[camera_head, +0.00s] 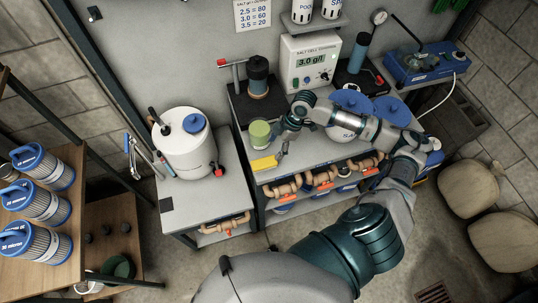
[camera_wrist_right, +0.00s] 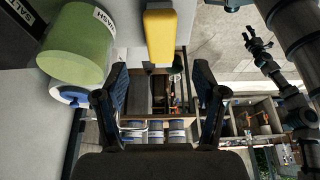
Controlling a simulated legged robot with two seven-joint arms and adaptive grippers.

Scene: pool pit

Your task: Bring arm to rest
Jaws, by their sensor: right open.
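My right arm (camera_head: 370,130) reaches in from the lower right over the grey bench (camera_head: 225,187). My right gripper (camera_head: 283,152) hangs above the bench's front part, beside a green cup (camera_head: 259,133) and a yellow block (camera_head: 264,163). In the right wrist view the gripper (camera_wrist_right: 160,82) is open, with nothing between its fingers. The green cup, lettered "ASH" at its visible edge, lies to the upper left there (camera_wrist_right: 77,45). The yellow block is above the fingers (camera_wrist_right: 160,34), apart from them. My left gripper does not show in the head view.
A salt cell controller (camera_head: 310,62) reading 3.0 g/l stands behind my arm. A white tank (camera_head: 186,150) is at left. Orange-handled pipe valves (camera_head: 322,178) run below the bench front. Filter cartridges (camera_head: 42,165) stand on a shelf far left.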

